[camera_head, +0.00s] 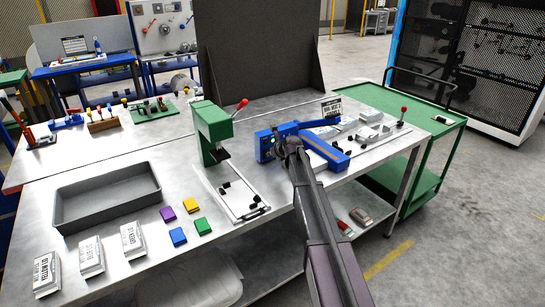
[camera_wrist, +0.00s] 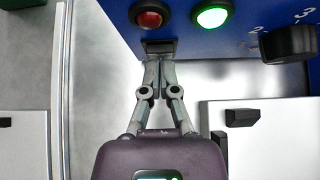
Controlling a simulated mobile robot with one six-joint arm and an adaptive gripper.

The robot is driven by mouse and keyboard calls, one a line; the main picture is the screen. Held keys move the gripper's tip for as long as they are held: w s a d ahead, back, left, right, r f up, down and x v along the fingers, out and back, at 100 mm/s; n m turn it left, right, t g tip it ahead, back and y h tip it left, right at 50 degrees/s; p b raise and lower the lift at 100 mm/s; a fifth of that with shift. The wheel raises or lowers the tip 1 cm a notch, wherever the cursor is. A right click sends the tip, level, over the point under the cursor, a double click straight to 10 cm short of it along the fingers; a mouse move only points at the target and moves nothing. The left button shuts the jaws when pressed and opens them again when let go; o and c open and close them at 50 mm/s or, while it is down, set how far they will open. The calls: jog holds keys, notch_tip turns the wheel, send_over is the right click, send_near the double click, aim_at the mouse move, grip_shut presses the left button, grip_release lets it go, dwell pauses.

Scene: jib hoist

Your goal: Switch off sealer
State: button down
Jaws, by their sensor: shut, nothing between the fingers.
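The sealer is the blue machine (camera_head: 334,158) on the metal workbench, with a blue arm and a label plate behind it. Its blue front panel (camera_wrist: 215,42) fills the top of the wrist view. It carries a dark red round button or lamp (camera_wrist: 149,14), a bright green lit lamp (camera_wrist: 212,15), and a black knob (camera_wrist: 288,45) with white marks. A small black rocker-like part (camera_wrist: 160,46) sits at the panel's lower edge. My gripper (camera_wrist: 160,60) is shut and empty, its fingertips at or just below that black part. I cannot tell whether they touch. My gripper (camera_head: 290,143) hides part of the panel.
A green press (camera_head: 212,130) with a red-knobbed lever stands left of the sealer. A grey tray (camera_head: 105,197), coloured blocks and white labelled boxes (camera_head: 90,257) are at the front left. A fixture (camera_head: 375,132) with a red-knobbed lever is at the right.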

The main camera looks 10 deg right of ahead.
jog(key=shift+w, duration=0.1)
jog(key=shift+w+a+r, duration=0.15)
jog(key=shift+w+r, duration=0.05)
jog(key=shift+w, duration=0.05)
jog(key=shift+r+p, duration=0.1)
jog(key=shift+p, duration=0.2)
jog(key=shift+r+p, duration=0.6)
jog(key=shift+r, duration=0.05)
jog(key=shift+s, duration=0.1)
dwell(0.3)
